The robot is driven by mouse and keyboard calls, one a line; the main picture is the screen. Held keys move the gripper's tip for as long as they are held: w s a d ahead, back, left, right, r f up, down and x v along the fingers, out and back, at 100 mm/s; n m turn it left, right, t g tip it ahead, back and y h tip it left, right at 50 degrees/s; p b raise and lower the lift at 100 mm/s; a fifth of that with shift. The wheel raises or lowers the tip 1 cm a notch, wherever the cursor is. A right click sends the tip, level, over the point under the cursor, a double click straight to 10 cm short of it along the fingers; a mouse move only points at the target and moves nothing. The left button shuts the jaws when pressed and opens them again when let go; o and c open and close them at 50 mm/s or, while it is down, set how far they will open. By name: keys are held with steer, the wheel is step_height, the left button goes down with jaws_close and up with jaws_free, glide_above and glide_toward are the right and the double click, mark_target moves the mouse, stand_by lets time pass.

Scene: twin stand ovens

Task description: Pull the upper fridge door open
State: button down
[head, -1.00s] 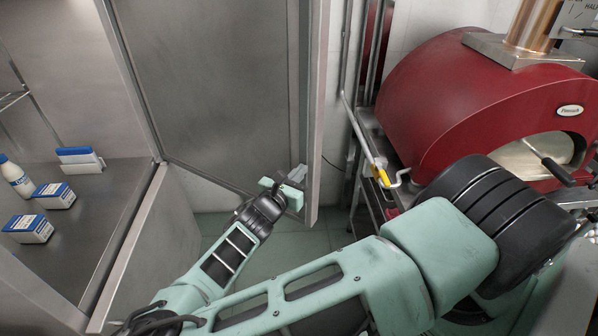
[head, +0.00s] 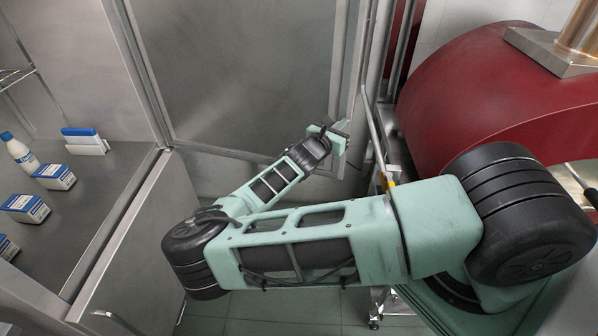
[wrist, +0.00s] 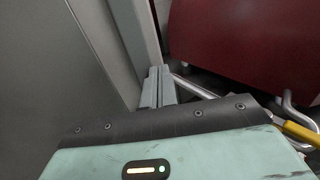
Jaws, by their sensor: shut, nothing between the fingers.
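The upper fridge door (head: 240,75) stands swung wide open in the head view, a grey panel with a raised frame, hinged at the left beside the open compartment. My gripper (head: 342,128) is at the inner face of the door, close to its free edge. In the wrist view my gripper's fingers (wrist: 158,86) are together with nothing between them, near the door's edge frame (wrist: 133,45). I cannot tell whether they touch the door. The door's handle is not visible.
The fridge shelf (head: 90,215) holds a bottle (head: 20,152) and several blue-white cartons (head: 56,177). A lower door (head: 150,260) is below. A red oven (head: 500,110) on a stand with pipes (head: 385,150) is close to the right of the open door.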

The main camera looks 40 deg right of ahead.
steer(key=w+d+b, duration=0.2)
steer(key=w+d, duration=0.6)
steer(key=d, duration=0.2)
steer(key=shift+s, duration=0.15)
